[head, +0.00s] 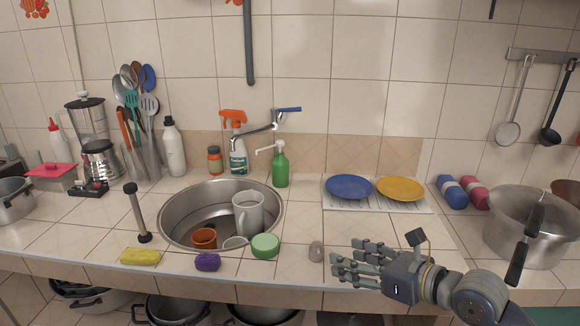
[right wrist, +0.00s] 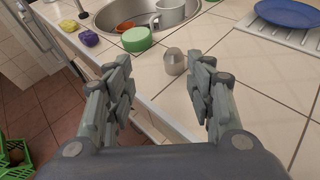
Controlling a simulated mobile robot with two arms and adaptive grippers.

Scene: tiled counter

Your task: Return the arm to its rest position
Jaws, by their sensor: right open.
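My right gripper (head: 362,264) is at the counter's front edge in the head view, right of a small grey metal cup (head: 316,251). It is open and empty. In the right wrist view my right gripper (right wrist: 165,85) shows its two finger sets spread apart, and the small metal cup (right wrist: 173,62) stands on the tiles beyond them, in line with the gap. The cup appears apart from the fingers. My left gripper is not seen in either view.
The sink (head: 275,215) holds a white pitcher (head: 249,214) and a brown cup (head: 204,238). A green round container (head: 265,246), purple sponge (head: 207,262) and yellow sponge (head: 140,257) line the front edge. A steel pot (head: 515,232) stands right. Blue (head: 349,186) and yellow plates (head: 400,188) lie behind.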

